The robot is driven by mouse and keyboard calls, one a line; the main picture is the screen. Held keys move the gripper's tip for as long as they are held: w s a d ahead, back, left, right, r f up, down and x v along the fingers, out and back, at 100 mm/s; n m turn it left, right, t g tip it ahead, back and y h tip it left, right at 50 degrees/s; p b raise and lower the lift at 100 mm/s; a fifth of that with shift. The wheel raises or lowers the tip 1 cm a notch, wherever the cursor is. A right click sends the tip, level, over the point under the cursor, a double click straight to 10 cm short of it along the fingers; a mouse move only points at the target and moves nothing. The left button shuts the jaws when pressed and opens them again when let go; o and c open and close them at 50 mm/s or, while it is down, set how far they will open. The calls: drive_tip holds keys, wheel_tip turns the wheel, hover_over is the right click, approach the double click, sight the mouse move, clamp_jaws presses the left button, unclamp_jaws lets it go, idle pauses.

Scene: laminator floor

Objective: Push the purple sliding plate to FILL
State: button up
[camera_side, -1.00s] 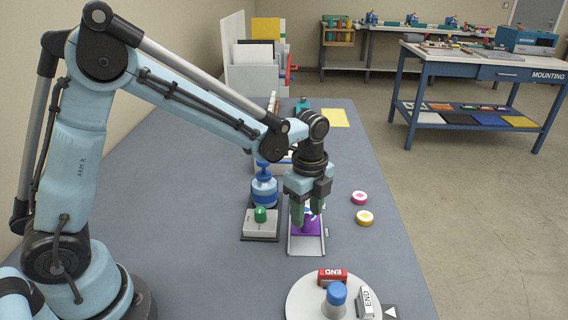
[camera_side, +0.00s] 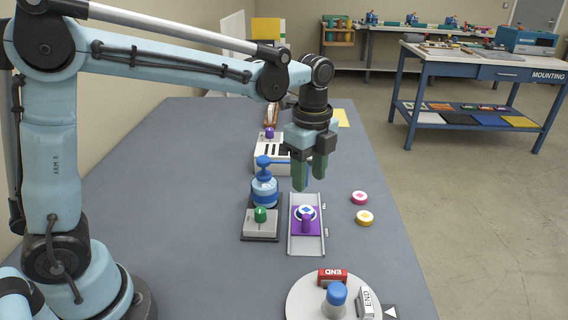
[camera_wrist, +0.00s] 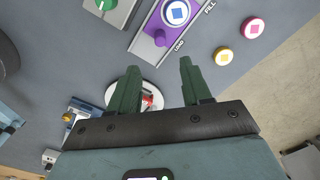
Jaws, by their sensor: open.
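The purple sliding plate (camera_side: 297,229) lies in the middle part of a grey track (camera_side: 293,248), with bare track showing at both ends in the side view. It carries a blue-and-white disc (camera_side: 306,212) and an upright purple knob (camera_side: 306,225). In the wrist view the plate (camera_wrist: 151,28) is cut off at the top edge. The FILL label (camera_wrist: 210,8) is beside the track's far part, and the LOAD label (camera_wrist: 179,45) is by its near part. My gripper (camera_side: 310,184) is open and empty, raised above the track's far end; its fingers also show in the wrist view (camera_wrist: 159,66).
A blue bottle-like device (camera_side: 264,188) and a grey box with a green knob (camera_side: 261,222) stand left of the track. Pink (camera_side: 359,198) and yellow (camera_side: 364,218) discs lie right. A white turntable (camera_side: 305,300) with stamps is nearer. The table's left is clear.

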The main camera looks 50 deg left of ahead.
sight(306, 215)
wheel_tip(306, 215, down, 12)
drive_tip(key=m, duration=0.3)
drive_tip(key=shift+f+m, duration=0.2)
drive_tip(key=shift+m, duration=0.1)
idle(0.4)
drive_tip(key=shift+c, duration=0.3)
clamp_jaws()
